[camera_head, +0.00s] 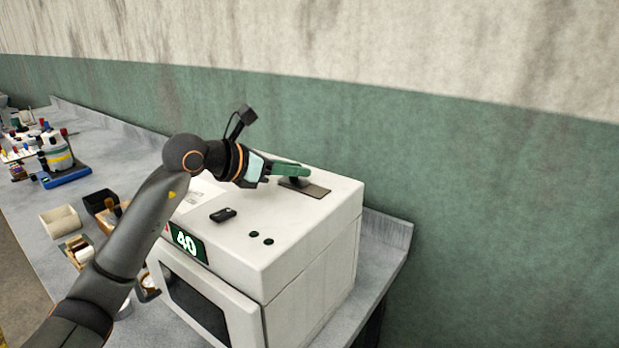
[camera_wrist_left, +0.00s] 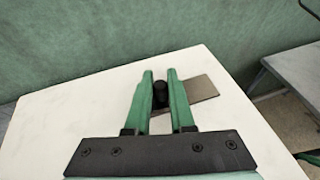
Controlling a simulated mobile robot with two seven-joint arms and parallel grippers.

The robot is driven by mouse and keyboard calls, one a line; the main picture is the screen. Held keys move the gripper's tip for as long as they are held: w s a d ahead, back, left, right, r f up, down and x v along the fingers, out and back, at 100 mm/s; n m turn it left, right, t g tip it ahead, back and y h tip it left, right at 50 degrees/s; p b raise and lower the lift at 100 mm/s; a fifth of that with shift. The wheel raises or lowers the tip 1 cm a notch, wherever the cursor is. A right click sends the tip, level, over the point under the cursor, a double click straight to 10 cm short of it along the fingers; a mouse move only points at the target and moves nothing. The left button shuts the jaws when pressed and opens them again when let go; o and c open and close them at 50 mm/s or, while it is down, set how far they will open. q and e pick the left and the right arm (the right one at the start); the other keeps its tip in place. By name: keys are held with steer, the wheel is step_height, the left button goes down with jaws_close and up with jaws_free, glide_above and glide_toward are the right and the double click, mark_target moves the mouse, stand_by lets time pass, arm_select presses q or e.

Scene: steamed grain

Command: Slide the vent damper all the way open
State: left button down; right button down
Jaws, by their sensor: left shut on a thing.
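The vent damper is a flat grey-brown plate (camera_head: 312,189) on top of the white oven (camera_head: 300,215), near its back right edge. The plate also shows in the left wrist view (camera_wrist_left: 203,88), reaching out to the right of the fingers. A dark upright knob (camera_wrist_left: 160,93) stands between the green fingers of my left gripper (camera_wrist_left: 160,85). In the head view my left gripper (camera_head: 300,172) reaches over the oven top from the left and is shut on the knob. The fingers hide the knob there and part of the plate. My right gripper is not in view.
Bins and bottles stand on the grey bench (camera_head: 100,185) to the left. The green wall is behind.

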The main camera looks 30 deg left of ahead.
arm_select(q)
steer(key=shift+a, duration=0.25)
steer(key=c, duration=0.8)
jaws_free()
steer(key=shift+a, duration=0.1)
steer(key=shift+o, duration=0.2)
steer(key=b+v, duration=0.4)
steer(key=v, duration=0.7)
steer(key=shift+s+r, duration=0.1)
steer(key=shift+s, duration=0.15)
steer(key=shift+s+a+r, duration=0.15)
steer(key=shift+s+r, duration=0.15)
steer(key=shift+s, duration=0.05)
